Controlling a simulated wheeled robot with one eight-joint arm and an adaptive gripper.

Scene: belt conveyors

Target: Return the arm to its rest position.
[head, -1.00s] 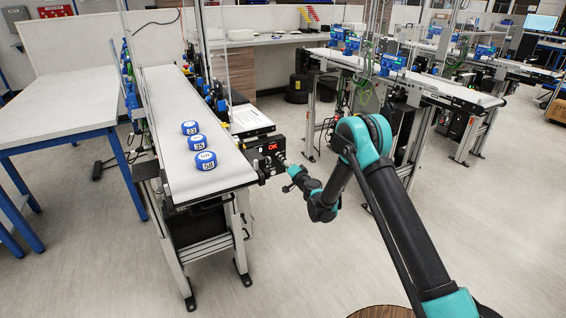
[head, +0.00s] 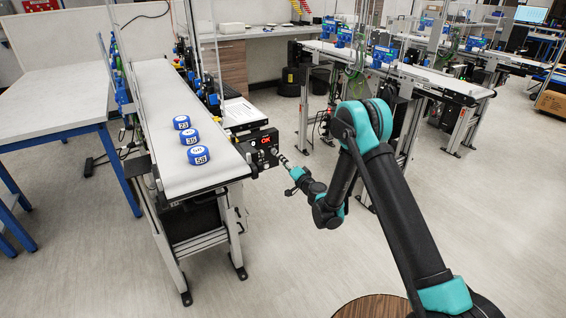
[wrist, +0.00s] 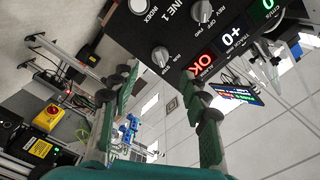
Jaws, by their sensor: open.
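My gripper (head: 283,159) is at the end of my arm, in front of the near right corner of the left conveyor. In the wrist view the fingers of my gripper (wrist: 158,82) stand apart with nothing between them. A black control box (head: 262,145) with a red OK display is fixed to that corner, close to the fingertips. In the wrist view the control box (wrist: 178,35) fills the top, with knobs, a white button and lit displays. I cannot tell whether a fingertip touches it; in the head view a small gap seems to show.
Three blue and white numbered pucks (head: 191,138) sit in a row on the left conveyor's belt (head: 160,95). A table (head: 50,105) with blue legs stands to its left. More conveyors (head: 400,72) stand at the back right. The floor (head: 500,215) at the right is clear.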

